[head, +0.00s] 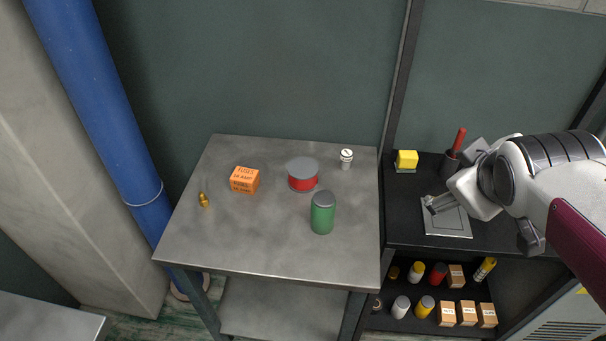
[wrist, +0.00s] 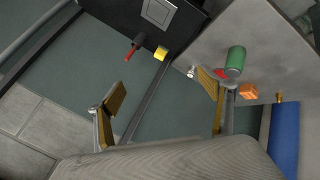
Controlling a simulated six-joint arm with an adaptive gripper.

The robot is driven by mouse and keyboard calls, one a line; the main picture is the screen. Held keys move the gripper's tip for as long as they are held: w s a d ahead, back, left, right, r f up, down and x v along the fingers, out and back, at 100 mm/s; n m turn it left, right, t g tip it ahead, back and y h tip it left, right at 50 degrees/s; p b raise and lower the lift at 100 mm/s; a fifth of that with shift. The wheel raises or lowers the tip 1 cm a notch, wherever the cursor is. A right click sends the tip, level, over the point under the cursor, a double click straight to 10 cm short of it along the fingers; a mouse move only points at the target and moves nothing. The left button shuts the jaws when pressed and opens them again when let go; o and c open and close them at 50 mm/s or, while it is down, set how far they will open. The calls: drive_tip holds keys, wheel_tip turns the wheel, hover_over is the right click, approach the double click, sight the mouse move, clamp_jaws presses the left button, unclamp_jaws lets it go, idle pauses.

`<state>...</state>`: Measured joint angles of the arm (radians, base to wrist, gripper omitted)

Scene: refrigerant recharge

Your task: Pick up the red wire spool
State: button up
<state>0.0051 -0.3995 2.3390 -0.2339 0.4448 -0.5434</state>
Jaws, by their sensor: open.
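The red wire spool (head: 302,181) stands upright on the grey metal table, with a grey disc on top. In the wrist view a small part of the red spool (wrist: 219,72) shows beside a gripper finger, partly hidden. My gripper (head: 432,207) is over the black bench to the right, well apart from the spool. In the wrist view my gripper (wrist: 165,115) has its two fingers with tan pads wide apart and nothing between them.
A green can (head: 322,214) stands just in front of the spool. An orange fuse box (head: 245,180), a brass fitting (head: 203,200) and a white capped bottle (head: 346,159) are on the grey table (head: 270,247). A yellow block (head: 406,161) and red-handled tool (head: 459,140) are on the black bench (head: 405,226).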

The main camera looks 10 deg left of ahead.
drive_tip(key=w+a+f+n+t+y, duration=0.1)
drive_tip(key=w+a+n+t+y, duration=0.15)
drive_tip(key=w+n, duration=0.55)
drive_tip(key=w+a+f+n+t+y, duration=0.1)
drive_tip(key=w+a+n, duration=0.35)
drive_tip(key=w, duration=0.55)
drive_tip(key=w+a+f+n+t+y, duration=0.1)
drive_tip(key=w+a+f+n+y, duration=0.15)
drive_tip(key=w+n, duration=0.6)
drive_tip(key=n+g+y, duration=0.5)
drive_tip(key=n+y, duration=0.7)
drive_tip(key=n, duration=0.8)
hover_over(316, 175)
wheel_tip(316, 175, down, 17)
drive_tip(key=shift+d, duration=0.3)
drive_tip(key=shift+f, duration=0.15)
drive_tip(key=shift+f, duration=3.35)
drive_tip(key=shift+a, duration=0.1)
